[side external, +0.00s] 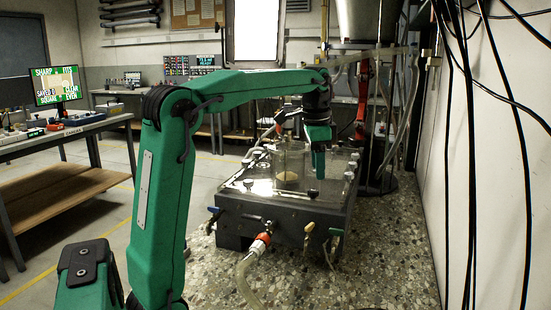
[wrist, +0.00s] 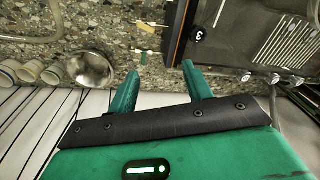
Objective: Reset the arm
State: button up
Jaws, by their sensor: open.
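My gripper (side external: 318,172) points down over the right part of the seepage tank (side external: 262,222) in the side view. Its green fingers look empty. In the wrist view my gripper (wrist: 160,70) has two green fingers spread apart with nothing between them. The tank's dark edge (wrist: 180,30) lies just beyond the right finger there. My arm is raised and bent, reaching across from the left. Whether the fingertips touch the tank top is hard to tell in the side view.
A clear box (side external: 289,172) stands on the tank, left of my gripper. Black cables (side external: 470,130) hang at the right wall. A shiny metal bowl (wrist: 91,68) and several cups (wrist: 30,71) show in the wrist view.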

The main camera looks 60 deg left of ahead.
jog(key=s+d+f+n+t, duration=0.2)
jog(key=s+d+f, duration=0.3)
jog(key=s+d, duration=0.2)
jog(key=s+d+f+n+t, duration=0.2)
jog(key=s+d+f, duration=0.3)
jog(key=s+d, duration=0.3)
jog(key=s, duration=0.4)
jog(key=shift+n, duration=0.3)
